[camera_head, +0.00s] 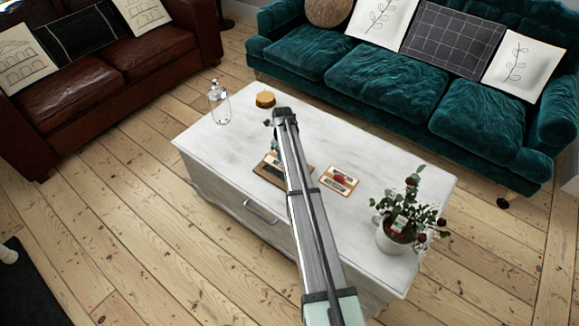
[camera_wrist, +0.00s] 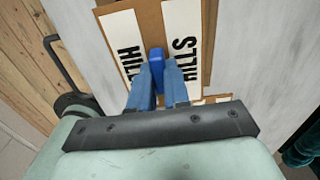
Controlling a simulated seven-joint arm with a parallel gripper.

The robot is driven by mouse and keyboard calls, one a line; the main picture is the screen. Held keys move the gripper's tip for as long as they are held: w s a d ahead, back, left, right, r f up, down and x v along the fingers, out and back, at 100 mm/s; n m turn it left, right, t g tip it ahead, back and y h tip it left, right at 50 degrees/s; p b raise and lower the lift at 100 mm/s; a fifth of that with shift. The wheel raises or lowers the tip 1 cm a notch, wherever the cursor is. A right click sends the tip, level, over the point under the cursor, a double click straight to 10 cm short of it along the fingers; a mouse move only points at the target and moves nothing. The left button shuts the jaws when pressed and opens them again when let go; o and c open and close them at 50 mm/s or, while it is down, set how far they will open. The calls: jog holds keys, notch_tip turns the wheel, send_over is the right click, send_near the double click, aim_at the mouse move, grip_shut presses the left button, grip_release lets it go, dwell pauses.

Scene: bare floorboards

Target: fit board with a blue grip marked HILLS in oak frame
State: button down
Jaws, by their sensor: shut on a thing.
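In the wrist view, my gripper (camera_wrist: 158,88) is shut on a blue grip (camera_wrist: 157,57). The grip belongs to a tan board (camera_wrist: 150,20) with white strips, the right one (camera_wrist: 183,40) reading HILLS. The lettering on the left strip is partly hidden by my fingers. In the head view, a brown wooden frame or tray (camera_head: 266,177) with dark and pale pieces lies on the table, partly behind my arm. My gripper is mostly hidden by the arm there. I cannot tell whether the board is seated in the frame or above it.
A second small board (camera_head: 342,190) with a red part lies to the right on the white table (camera_head: 225,140). A potted plant (camera_head: 396,238) stands at the right end. A glass jar (camera_head: 219,108) and a round wooden pot (camera_head: 265,99) stand at the far left.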

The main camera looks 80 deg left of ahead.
jog(key=shift+a+f, duration=0.1)
jog(key=shift+a, duration=0.4)
jog(key=shift+d+m, duration=0.1)
jog(key=shift+m, duration=0.2)
jog(key=shift+f, duration=2.5)
jog(key=shift+f, duration=0.85)
jog(key=c, duration=1)
grip_release()
